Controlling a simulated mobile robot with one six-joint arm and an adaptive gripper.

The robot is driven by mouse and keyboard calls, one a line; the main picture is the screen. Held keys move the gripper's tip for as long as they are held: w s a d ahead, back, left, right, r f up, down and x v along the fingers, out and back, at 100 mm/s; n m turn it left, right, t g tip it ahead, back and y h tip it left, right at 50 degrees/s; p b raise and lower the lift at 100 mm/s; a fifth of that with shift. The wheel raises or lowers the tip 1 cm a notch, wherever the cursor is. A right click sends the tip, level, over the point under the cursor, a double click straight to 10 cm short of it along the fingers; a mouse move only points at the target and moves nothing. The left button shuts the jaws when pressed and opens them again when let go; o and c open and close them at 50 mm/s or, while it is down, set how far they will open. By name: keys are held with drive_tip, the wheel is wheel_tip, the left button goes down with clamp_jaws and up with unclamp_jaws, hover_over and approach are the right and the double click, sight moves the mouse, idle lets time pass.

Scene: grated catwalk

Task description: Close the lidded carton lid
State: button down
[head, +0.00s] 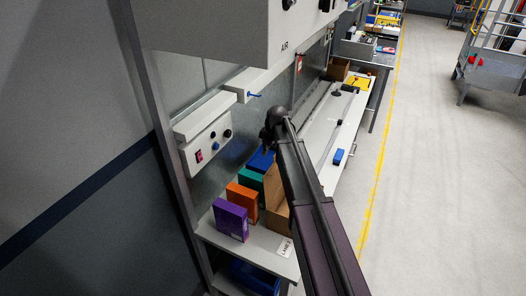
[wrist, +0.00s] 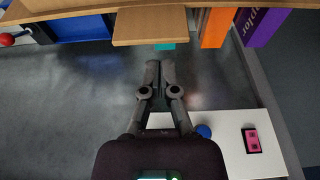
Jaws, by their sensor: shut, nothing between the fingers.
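The brown lidded carton (head: 277,218) stands on the grey bench, partly hidden behind my arm in the head view. A brown panel, which looks like its raised lid (head: 271,184), stands up at its side. In the wrist view a brown cardboard edge with a projecting flap (wrist: 150,26) runs along the top. My gripper (wrist: 153,66) is shut and empty, its fingertips a little apart from that flap in the picture. In the head view my gripper (head: 266,146) is small and dark above the carton, and its fingertips are hard to make out. The carton's inside is hidden.
Purple (head: 231,220), orange (head: 243,200) and teal (head: 252,178) boxes stand left of the carton. A control box (head: 207,143) is on the wall behind, under an overhanging cabinet (head: 240,35). A blue block (head: 338,156) lies on the bench to the right. Open floor lies beyond.

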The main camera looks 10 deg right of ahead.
drive_tip(key=shift+s+d+r, duration=0.2)
drive_tip(key=shift+s+d, duration=0.65)
drive_tip(key=shift+d, duration=0.3)
